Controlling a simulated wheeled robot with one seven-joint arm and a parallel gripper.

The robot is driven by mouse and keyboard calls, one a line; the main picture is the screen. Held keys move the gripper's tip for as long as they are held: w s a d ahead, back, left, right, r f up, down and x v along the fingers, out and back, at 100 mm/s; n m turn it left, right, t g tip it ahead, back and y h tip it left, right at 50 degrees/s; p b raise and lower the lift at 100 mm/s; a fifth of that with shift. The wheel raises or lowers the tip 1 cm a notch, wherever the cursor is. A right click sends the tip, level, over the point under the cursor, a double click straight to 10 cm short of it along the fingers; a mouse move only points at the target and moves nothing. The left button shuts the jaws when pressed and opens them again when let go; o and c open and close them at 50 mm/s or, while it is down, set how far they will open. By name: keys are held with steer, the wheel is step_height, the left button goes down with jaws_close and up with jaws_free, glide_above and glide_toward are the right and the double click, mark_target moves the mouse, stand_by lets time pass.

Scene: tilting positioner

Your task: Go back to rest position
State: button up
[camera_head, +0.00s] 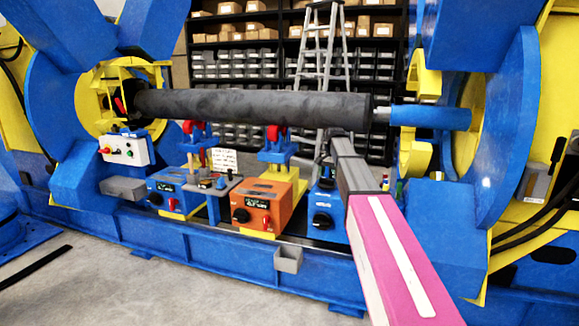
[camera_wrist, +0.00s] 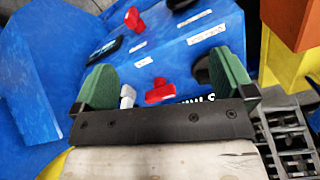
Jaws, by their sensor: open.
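My gripper (camera_wrist: 165,80) shows in the wrist view with its two green fingers spread wide apart and nothing held between them. Below and beyond the fingers is a blue control box (camera_wrist: 185,45) with red handles (camera_wrist: 159,91), white labels and dark knobs. In the head view my pink and grey arm reaches from the bottom right up to the positioner, in front of the blue control box (camera_head: 322,207). The gripper itself cannot be made out clearly there. From these views I cannot tell whether the fingers touch the box.
A long dark cylinder (camera_head: 250,106) spans the blue positioner (camera_head: 515,120), just above my arm's end. An orange control box (camera_head: 265,203) and another blue box (camera_head: 172,195) stand left. A ladder (camera_head: 322,50) and shelves (camera_head: 235,62) are behind. Grey floor (camera_head: 180,290) is clear in front.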

steer(key=s+f+n, duration=0.3)
steer(key=s+f, duration=1)
steer(key=s, duration=0.5)
steer(key=s+f+n, duration=0.4)
steer(key=s+f, duration=1)
steer(key=s, duration=0.4)
steer(key=shift+s+f, duration=0.15)
steer(key=shift+s, duration=0.1)
